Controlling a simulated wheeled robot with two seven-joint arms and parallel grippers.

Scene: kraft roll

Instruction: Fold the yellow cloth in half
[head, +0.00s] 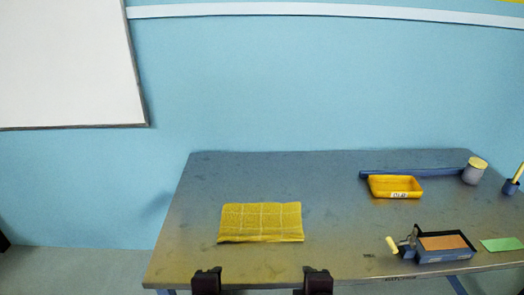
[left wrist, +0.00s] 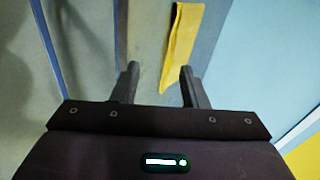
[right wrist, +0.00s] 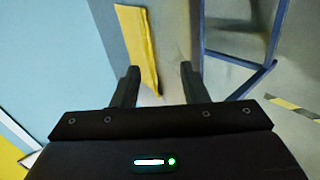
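The yellow cloth (head: 260,222) lies flat on the grey table, left of its middle, with pale crossing lines on it. It looks smooth and roughly rectangular; I cannot tell how many layers it has. It also shows as a narrow yellow strip in the left wrist view (left wrist: 182,40) and in the right wrist view (right wrist: 138,40). My left gripper (head: 207,271) is open and empty, in front of the cloth's near left corner. My right gripper (head: 317,271) is open and empty, in front of the near right corner. Neither touches the cloth.
The table (head: 330,215) is clear around the cloth. A blue wall stands behind.

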